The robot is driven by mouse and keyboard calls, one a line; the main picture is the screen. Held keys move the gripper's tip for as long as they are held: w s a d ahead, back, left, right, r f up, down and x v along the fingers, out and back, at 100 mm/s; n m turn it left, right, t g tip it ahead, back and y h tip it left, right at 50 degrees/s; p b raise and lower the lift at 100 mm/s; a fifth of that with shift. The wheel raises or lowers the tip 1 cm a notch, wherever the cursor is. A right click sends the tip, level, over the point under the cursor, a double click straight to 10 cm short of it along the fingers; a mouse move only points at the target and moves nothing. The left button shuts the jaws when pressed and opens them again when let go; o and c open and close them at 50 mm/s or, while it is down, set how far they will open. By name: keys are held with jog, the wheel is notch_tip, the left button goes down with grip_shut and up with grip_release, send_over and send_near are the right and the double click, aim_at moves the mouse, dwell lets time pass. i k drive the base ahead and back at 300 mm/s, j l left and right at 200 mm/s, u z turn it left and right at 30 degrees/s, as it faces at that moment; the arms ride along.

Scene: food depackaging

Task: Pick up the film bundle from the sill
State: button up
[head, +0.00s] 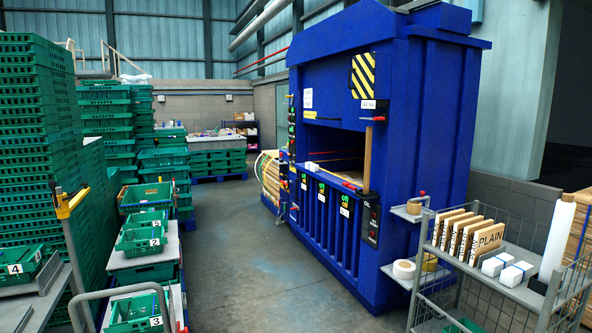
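The blue baler (415,120) stands right of centre with its front opening showing. A small white item (313,166) lies on the sill (334,178) at the left end of the opening. It looks like the film bundle, but it is too small to tell for certain. A red-handled item (351,186) lies further right along the sill. My gripper is not in view.
A wire cart (470,290) at the front right holds signs (488,240), white packs (497,263) and a white roll (557,240). Green crates (40,120) are stacked along the left. The grey floor (240,250) between is clear.

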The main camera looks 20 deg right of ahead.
aim_at(313, 168)
jog(key=i+l+z, duration=0.15)
jog(key=i+z, duration=0.2)
jog(key=i, duration=0.4)
jog(key=i+z, duration=0.15)
jog(key=i, duration=3.6)
jog(key=i+z, duration=0.1)
jog(key=i, duration=0.55)
jog(key=i+j+z, duration=0.1)
jog(key=i, duration=0.5)
jog(key=i+j+z, duration=0.1)
jog(key=i, duration=0.55)
jog(key=i+j+z, duration=0.3)
jog(key=i+z, duration=0.15)
jog(key=i+j+z, duration=0.45)
jog(key=i+j, duration=0.05)
jog(key=i, duration=0.1)
